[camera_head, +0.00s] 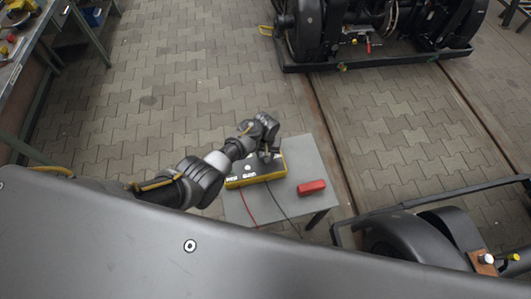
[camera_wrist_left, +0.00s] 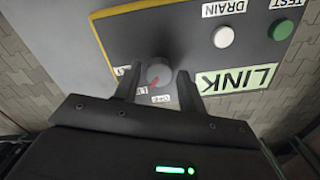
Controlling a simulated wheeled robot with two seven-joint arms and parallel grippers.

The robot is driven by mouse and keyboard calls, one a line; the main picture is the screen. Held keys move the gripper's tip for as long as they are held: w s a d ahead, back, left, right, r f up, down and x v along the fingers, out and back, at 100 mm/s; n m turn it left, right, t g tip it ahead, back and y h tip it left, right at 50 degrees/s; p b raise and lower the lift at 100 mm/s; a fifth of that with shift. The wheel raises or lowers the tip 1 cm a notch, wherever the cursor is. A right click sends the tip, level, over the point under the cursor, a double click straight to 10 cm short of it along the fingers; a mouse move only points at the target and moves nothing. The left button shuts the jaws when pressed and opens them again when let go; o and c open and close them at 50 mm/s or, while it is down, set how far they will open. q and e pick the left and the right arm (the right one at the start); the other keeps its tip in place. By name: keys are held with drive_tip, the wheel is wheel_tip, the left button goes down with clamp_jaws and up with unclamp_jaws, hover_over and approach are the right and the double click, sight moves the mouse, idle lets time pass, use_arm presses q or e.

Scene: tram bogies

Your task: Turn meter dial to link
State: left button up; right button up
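The meter is a yellow-edged box with a dark face (camera_head: 240,171) on a small grey table. My left gripper (camera_head: 268,154) is over its right part. In the left wrist view the meter's panel (camera_wrist_left: 185,38) is upside down. Its round grey dial (camera_wrist_left: 160,72) has a red mark toward the lower left, near small labels partly hidden by a finger. My left gripper (camera_wrist_left: 159,76) is open, one finger on each side of the dial, with visible gaps; contact is unclear. A pale green plate (camera_wrist_left: 236,78) reads LINK. My right gripper is not in view.
A red box (camera_head: 311,187) lies right of the meter on the table (camera_head: 300,154). A red and a black lead (camera_head: 280,207) run off the front. A white button (camera_wrist_left: 223,37) and a green button (camera_wrist_left: 282,30) are on the panel. Bogies (camera_head: 375,40) stand behind.

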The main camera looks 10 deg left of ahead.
use_arm(q)
drive_tip(key=shift+o, duration=0.7)
drive_tip(key=shift+d+r, duration=0.1)
drive_tip(key=shift+r, duration=0.2)
wheel_tip(320, 180, up, 10)
drive_tip(key=p, duration=0.1)
